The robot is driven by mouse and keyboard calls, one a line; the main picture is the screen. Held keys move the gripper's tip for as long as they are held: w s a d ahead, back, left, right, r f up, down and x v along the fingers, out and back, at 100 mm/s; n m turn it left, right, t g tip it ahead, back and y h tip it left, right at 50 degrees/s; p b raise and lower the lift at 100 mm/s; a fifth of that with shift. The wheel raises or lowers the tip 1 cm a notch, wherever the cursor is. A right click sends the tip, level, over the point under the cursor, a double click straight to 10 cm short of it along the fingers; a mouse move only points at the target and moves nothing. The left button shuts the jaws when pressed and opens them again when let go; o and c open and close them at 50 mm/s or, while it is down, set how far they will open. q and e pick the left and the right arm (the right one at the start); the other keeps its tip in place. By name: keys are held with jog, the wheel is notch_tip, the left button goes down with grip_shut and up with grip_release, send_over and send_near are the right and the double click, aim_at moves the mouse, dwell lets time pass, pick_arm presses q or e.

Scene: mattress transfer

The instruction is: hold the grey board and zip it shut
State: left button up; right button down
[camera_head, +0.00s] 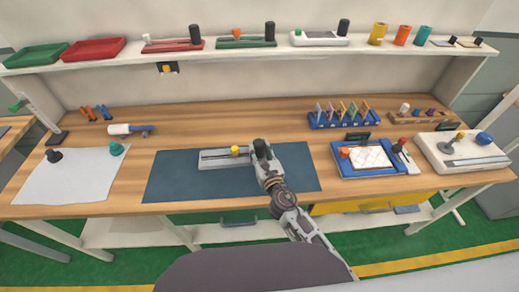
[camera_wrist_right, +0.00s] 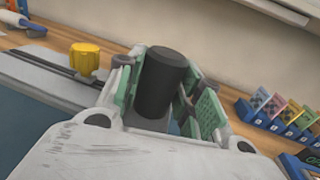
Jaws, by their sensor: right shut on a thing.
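The grey board (camera_head: 212,163) lies on the dark blue mat in the head view, with a dark slot along it. A yellow knob (camera_head: 235,150) stands on the slot, near the board's middle; it also shows in the right wrist view (camera_wrist_right: 84,58). A black cylinder post (camera_wrist_right: 160,78) stands at the board's right end. My right gripper (camera_head: 263,156) is shut around this post, its green-padded fingers on either side of it in the wrist view. The fingers hide the post's base and the board's right end. My left gripper is not in view.
The blue mat (camera_head: 168,180) is bare around the board. A white sheet (camera_head: 60,180) with two knobs lies left. A blue rack (camera_head: 345,120), a blue tray (camera_head: 340,168) and a white device (camera_head: 445,160) stand right. A shelf (camera_head: 220,57) runs behind.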

pick_arm(q)
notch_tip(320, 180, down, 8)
jog(key=b, duration=0.7)
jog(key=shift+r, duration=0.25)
pick_arm(e)
jog(key=shift+f, duration=4)
pick_arm(q)
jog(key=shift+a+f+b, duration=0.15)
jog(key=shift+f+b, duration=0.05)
jog(key=shift+b, duration=0.25)
pick_arm(e)
jog(key=shift+f, duration=0.25)
jog(key=shift+f+b, duration=0.35)
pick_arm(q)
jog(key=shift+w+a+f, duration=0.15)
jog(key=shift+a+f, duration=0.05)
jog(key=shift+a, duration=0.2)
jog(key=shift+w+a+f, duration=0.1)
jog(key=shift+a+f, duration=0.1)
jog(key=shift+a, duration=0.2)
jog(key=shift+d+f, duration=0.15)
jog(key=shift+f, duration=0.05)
pick_arm(e)
jog(key=shift+f, duration=0.3)
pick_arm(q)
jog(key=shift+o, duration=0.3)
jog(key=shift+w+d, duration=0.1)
